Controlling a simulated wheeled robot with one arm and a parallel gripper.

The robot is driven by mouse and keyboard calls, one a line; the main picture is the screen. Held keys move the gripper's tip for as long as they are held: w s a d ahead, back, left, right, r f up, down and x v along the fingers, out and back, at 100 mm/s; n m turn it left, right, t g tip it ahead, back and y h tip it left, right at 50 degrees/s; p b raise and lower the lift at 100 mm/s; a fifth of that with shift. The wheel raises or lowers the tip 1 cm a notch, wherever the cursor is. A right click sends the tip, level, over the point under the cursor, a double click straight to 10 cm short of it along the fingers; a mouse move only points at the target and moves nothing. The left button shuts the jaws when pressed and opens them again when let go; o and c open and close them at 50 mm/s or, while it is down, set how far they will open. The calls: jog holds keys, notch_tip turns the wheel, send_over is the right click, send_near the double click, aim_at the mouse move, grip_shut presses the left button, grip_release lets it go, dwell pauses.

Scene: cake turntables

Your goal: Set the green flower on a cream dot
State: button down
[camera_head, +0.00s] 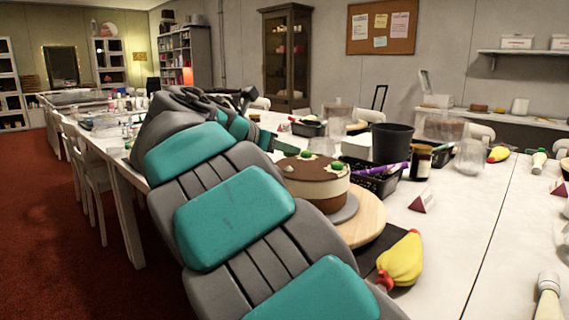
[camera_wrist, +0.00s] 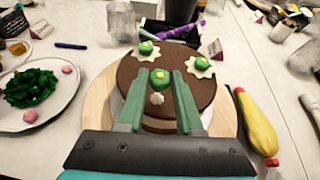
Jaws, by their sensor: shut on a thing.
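My gripper (camera_wrist: 158,80) is shut on a green flower (camera_wrist: 158,77) with a yellow centre, over the brown top of the round cake (camera_wrist: 130,76). A small cream dot (camera_wrist: 156,98) shows just below the held flower in the wrist view; I cannot tell whether they touch. The cake (camera_head: 322,197) also shows in the head view, on a turntable with a wooden board (camera_head: 367,222). My arm hides part of it there.
A white plate (camera_wrist: 62,108) with a pile of green flowers (camera_wrist: 38,85) stands left of the cake. A yellow piping bag (camera_wrist: 257,127) lies close on the right. A black tray with purple tools (camera_head: 378,183) and a dark bucket (camera_head: 392,143) stand behind.

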aim_at(284, 173)
jog(key=shift+f, duration=1.75)
jog(key=c, duration=0.6)
grip_release()
jog(key=shift+f, duration=0.15)
jog(key=shift+o, duration=0.2)
jog(key=shift+r, duration=0.2)
jog(key=v, duration=1.2)
jog(key=shift+s+a+f, duration=0.1)
jog(key=shift+s+a, duration=0.05)
